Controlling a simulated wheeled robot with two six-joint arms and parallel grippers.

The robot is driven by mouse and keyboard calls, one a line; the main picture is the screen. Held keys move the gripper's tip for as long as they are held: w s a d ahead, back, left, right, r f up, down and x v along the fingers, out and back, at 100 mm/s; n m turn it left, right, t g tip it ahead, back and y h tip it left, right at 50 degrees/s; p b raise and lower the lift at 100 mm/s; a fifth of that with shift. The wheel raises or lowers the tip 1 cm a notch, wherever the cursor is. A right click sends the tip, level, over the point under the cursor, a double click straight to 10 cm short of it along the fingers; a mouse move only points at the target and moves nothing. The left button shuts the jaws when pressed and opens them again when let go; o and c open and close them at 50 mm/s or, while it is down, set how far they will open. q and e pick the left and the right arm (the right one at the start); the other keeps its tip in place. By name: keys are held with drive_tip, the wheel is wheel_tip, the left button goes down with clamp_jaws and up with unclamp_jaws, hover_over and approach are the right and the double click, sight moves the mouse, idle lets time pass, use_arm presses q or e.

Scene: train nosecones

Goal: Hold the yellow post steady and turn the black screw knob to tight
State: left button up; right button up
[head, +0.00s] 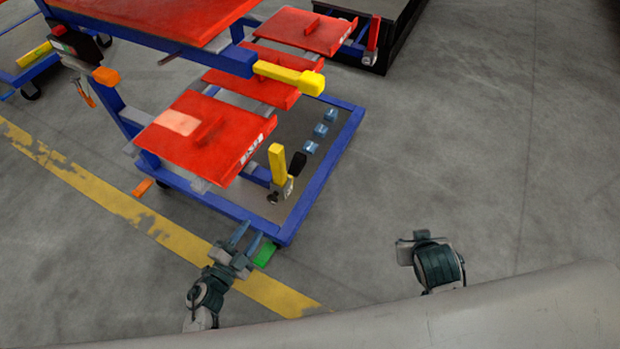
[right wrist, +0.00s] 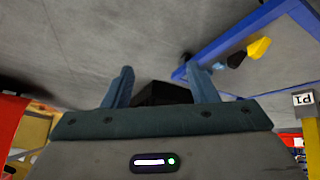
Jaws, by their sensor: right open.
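The yellow post (head: 277,163) stands upright on a metal bracket near the front corner of the blue-framed cart. A black piece (head: 298,163) is just right of it, and a small dark knob (head: 272,198) is at the bracket's foot. I cannot tell which is the screw knob. In the right wrist view a yellow part (right wrist: 259,47) and a black part (right wrist: 236,58) show beside the blue frame. My left gripper (head: 249,236) is open and empty, just short of the cart's front corner. My right gripper (right wrist: 160,78) is open and empty, apart from the cart.
The cart's blue frame (head: 322,173) surrounds red shelves (head: 205,140). A yellow-ended bar (head: 290,76) juts out above the post. Several small blue blocks (head: 320,130) line the cart's base. A green piece (head: 265,254) is beside my left gripper. Floor to the right is clear.

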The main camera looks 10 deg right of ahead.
sight(283, 163)
drive_tip(key=w+a+r+t, duration=0.1)
drive_tip(key=w+r+t, duration=0.45)
drive_tip(key=w, duration=0.35)
drive_tip(key=w+a+r+t, duration=0.2)
drive_tip(key=w+r+t, duration=0.35)
drive_tip(key=w, duration=0.25)
drive_tip(key=w+a+f+n+g+y, duration=0.1)
drive_tip(key=a+n+y, duration=0.3)
drive_tip(key=a, duration=0.5)
drive_tip(key=w+a+f+n+g+y, duration=0.2)
drive_tip(key=w+a+n+g+y, duration=0.1)
drive_tip(key=a+y, duration=0.4)
drive_tip(key=w+a+f+n+g+y, duration=0.1)
drive_tip(key=w+a+n+g+y, duration=0.1)
drive_tip(key=a+y, duration=0.4)
drive_tip(key=shift+w+a+f+n+g, duration=0.2)
drive_tip(key=shift+a+n, duration=0.25)
drive_tip(key=shift+a, duration=0.45)
drive_tip(key=shift+w+a+r+n+g, duration=0.1)
drive_tip(key=shift+w+a+n, duration=0.35)
drive_tip(key=shift+a, duration=0.4)
drive_tip(key=shift+w+a+f+n+g, duration=0.15)
drive_tip(key=shift+a+n, duration=0.35)
drive_tip(key=shift+a, duration=0.4)
drive_tip(key=shift+r, duration=0.1)
drive_tip(key=shift+c, duration=0.4)
